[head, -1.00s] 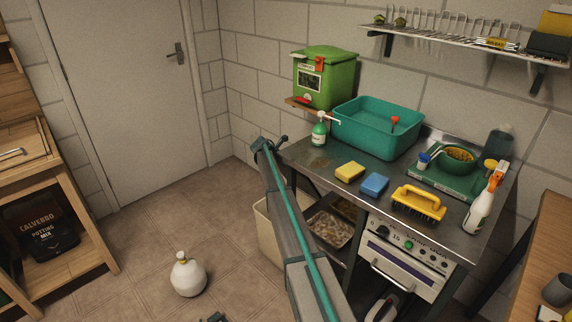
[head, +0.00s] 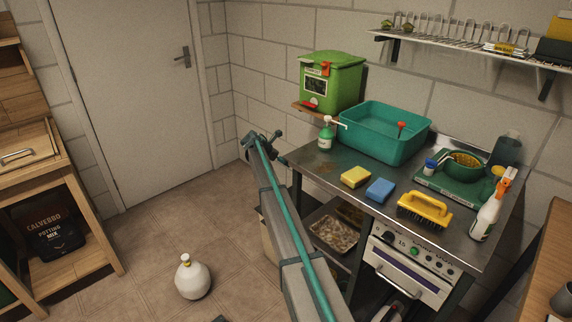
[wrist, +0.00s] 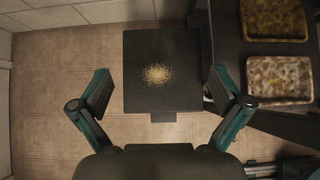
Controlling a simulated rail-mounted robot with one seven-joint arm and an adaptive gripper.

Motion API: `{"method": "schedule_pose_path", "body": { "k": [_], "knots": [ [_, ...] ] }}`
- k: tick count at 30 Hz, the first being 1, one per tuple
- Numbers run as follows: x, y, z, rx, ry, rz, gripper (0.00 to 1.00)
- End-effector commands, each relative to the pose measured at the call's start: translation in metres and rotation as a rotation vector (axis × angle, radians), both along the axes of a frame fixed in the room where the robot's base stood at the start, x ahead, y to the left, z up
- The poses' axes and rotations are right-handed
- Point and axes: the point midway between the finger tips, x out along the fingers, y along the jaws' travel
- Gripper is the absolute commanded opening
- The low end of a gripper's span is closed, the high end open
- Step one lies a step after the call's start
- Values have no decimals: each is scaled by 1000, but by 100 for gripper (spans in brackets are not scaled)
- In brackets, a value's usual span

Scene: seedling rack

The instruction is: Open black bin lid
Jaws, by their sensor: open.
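A square black lid (wrist: 140,97) with a small front tab lies below my gripper in the wrist view. It looks flat and shut, with a small heap of pale grains (wrist: 157,74) on top. My gripper (wrist: 160,85) is open and empty, one finger on each side of the lid. I cannot tell its height above the lid. In the head view my gripper (head: 263,143) is at the far end of my arm, left of the bench.
The steel bench (head: 325,171) stands right of my arm, with trays (wrist: 278,80) on the shelf beneath, close to the right finger. A white round bottle (head: 193,279) stands on the floor. The floor on the left (wrist: 60,75) is clear.

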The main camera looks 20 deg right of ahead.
Motion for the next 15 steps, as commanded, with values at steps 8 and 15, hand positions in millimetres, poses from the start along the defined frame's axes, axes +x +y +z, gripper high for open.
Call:
{"method": "schedule_pose_path", "body": {
  "k": [8, 15],
  "knots": [
    [-4, 11, 12, 0, 0, 0, 100],
    [-4, 11, 12, 0, 0, 0, 100]
  ]
}}
